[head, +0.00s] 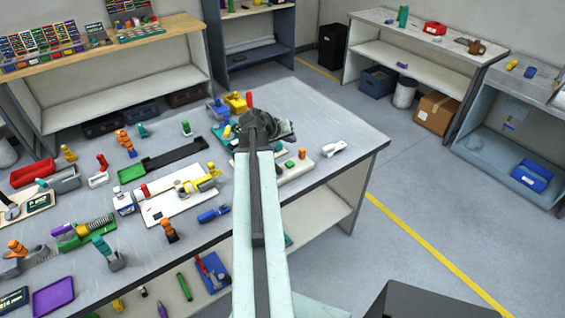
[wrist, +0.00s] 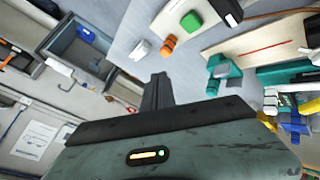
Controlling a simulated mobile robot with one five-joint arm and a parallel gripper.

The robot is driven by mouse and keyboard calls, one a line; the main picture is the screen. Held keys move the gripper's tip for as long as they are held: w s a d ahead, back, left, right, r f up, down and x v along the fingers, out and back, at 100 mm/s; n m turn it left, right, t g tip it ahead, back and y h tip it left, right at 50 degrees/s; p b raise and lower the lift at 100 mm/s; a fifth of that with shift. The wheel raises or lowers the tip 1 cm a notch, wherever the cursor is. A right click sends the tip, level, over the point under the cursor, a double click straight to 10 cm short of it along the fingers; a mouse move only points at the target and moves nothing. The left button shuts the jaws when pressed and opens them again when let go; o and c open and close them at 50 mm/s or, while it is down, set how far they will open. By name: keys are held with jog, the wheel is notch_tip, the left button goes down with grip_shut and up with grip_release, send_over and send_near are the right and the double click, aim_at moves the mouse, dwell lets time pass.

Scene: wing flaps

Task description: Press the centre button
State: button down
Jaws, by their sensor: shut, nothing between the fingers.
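A pale board (head: 296,169) lies near the right end of the workbench, partly hidden behind my arm. In the wrist view the green block (wrist: 191,22) and the orange block (wrist: 168,46) show at the top, beyond my fingers. I cannot tell which piece is the centre button. My gripper (wrist: 157,78) is shut and empty, its fingers together. In the head view my gripper (head: 265,127) is over the bench's right part, apart from the blocks as far as I can see.
A white piece (head: 334,149) lies right of the board. Yellow and blue parts (head: 235,101) stand behind my gripper. Several figures, trays and tools crowd the left of the workbench (head: 325,130). Open floor (head: 420,210) lies to the right, with shelves beyond.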

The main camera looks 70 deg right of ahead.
aim_at(288, 164)
jog(key=shift+w, duration=0.15)
jog(key=f+b, duration=0.9)
jog(key=shift+w+a, duration=0.1)
jog(key=shift+w, duration=0.1)
dwell(1.7)
jog(key=shift+f+b, duration=0.3)
jog(key=shift+f, duration=0.05)
